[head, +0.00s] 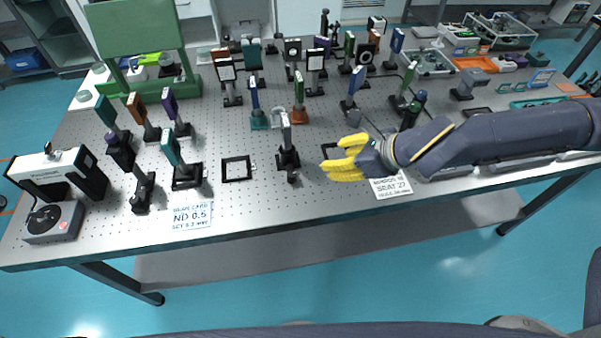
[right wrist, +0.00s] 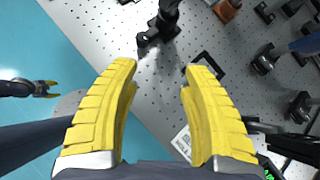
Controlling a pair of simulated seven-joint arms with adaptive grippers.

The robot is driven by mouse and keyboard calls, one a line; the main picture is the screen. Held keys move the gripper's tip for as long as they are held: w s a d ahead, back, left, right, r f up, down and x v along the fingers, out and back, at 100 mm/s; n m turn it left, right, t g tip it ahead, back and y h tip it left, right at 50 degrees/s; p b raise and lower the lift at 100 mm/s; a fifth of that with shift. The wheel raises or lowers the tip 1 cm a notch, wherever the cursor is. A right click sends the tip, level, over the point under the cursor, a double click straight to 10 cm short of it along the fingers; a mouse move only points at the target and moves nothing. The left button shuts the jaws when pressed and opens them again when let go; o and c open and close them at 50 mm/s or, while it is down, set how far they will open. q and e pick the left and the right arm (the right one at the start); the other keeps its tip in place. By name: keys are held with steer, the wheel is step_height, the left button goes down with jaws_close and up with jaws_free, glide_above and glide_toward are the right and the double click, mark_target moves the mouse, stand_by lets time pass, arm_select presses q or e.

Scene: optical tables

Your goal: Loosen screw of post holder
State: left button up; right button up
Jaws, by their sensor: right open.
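A black post holder (head: 288,157) with a grey upright optic stands near the front middle of the table. A small dark screw knob (head: 292,177) sticks out at its front. In the right wrist view, a dark post holder (right wrist: 168,14) with a knob (right wrist: 144,40) shows beyond my fingertips. My right gripper (head: 336,157) has yellow fingers spread apart, empty, to the right of the post holder and apart from it. It also shows in the right wrist view (right wrist: 160,70). My left gripper (right wrist: 46,88) is small at the left of that view, its yellow fingers apart.
The perforated table (head: 250,205) carries several mounted optics behind and left of the post holder. Flat black square frames (head: 236,180) lie beside it. A printed card (head: 391,187) lies under my right forearm. The table front near the holder is clear.

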mark_target(292, 174)
steer(key=shift+g, duration=0.5)
steer(key=x, duration=0.5)
steer(key=s+a+x, duration=0.1)
steer(key=x, duration=1.1)
steer(key=shift+s+a, duration=0.25)
steer(key=shift+a, duration=0.25)
steer(key=shift+c, duration=0.5)
jaws_close()
